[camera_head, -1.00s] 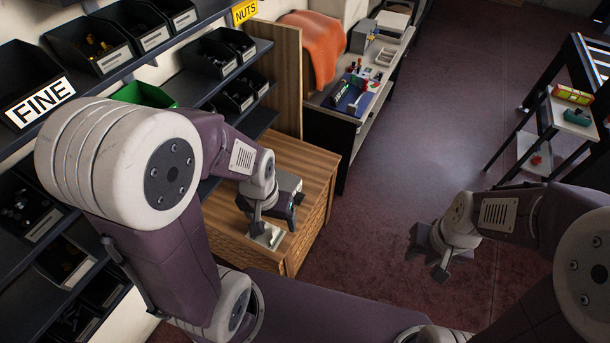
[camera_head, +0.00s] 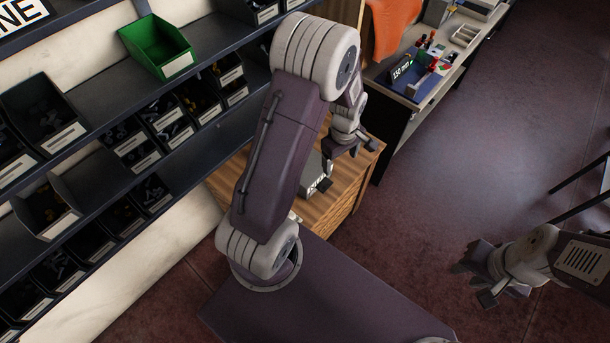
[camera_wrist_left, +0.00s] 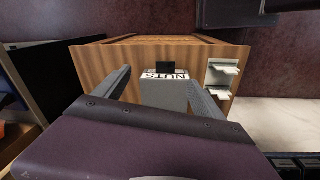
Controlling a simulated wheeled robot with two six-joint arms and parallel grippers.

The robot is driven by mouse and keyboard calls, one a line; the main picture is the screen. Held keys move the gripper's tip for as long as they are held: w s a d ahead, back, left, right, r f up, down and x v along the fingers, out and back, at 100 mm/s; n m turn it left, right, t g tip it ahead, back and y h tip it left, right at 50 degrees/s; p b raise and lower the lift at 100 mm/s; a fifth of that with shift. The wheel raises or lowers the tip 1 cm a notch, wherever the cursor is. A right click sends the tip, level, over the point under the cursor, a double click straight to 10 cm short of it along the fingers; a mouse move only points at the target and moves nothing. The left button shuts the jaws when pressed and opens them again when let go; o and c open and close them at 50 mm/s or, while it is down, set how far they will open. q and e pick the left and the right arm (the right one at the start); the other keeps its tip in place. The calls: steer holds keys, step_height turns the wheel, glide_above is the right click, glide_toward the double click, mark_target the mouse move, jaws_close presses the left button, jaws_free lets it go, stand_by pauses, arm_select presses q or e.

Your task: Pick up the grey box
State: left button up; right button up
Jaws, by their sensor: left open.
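The grey box (camera_head: 313,172) sits on the wooden cabinet (camera_head: 345,190), partly hidden by my left arm in the head view. In the left wrist view the grey box (camera_wrist_left: 166,94) shows a white NUTS label, upside down, and a dark part on top. My left gripper (camera_head: 348,163) is open above the cabinet, close to the box. In the wrist view its two fingers (camera_wrist_left: 160,92) appear on either side of the box, with nothing gripped. My right gripper (camera_head: 478,282) is open and empty over the floor at the right.
Shelves with dark bins (camera_head: 150,130) and a green bin (camera_head: 157,45) line the left wall. A workbench (camera_head: 425,75) with tools stands behind the cabinet. White brackets (camera_wrist_left: 222,73) lie beside the box. The floor at right is mostly clear.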

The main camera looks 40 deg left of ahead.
mark_target(327, 187)
arm_select(q)
steer(key=a+f+n+b, duration=0.1)
steer(key=f, duration=0.3)
steer(key=a+f+b, duration=0.1)
steer(key=f, duration=0.3)
steer(key=f+n+g+b, duration=0.1)
steer(key=f+b, duration=0.1)
steer(key=f, duration=0.2)
steer(key=shift+a+n, duration=0.3)
steer(key=shift+a, duration=0.1)
steer(key=shift+f, duration=0.2)
step_height(327, 187, down, 3)
steer(key=shift+f, duration=0.2)
steer(key=shift+w+a+f+b, duration=0.1)
steer(key=shift+f+b, duration=0.1)
steer(key=shift+f, duration=1.2)
steer(key=shift+w+a+f+b, duration=0.1)
steer(key=shift+f+b, duration=0.1)
steer(key=shift+f, duration=1.15)
steer(key=shift+r, duration=0.1)
steer(key=c, duration=0.3)
jaws_close()
arm_select(e)
step_height(327, 187, down, 7)
steer(key=shift+s, duration=0.15)
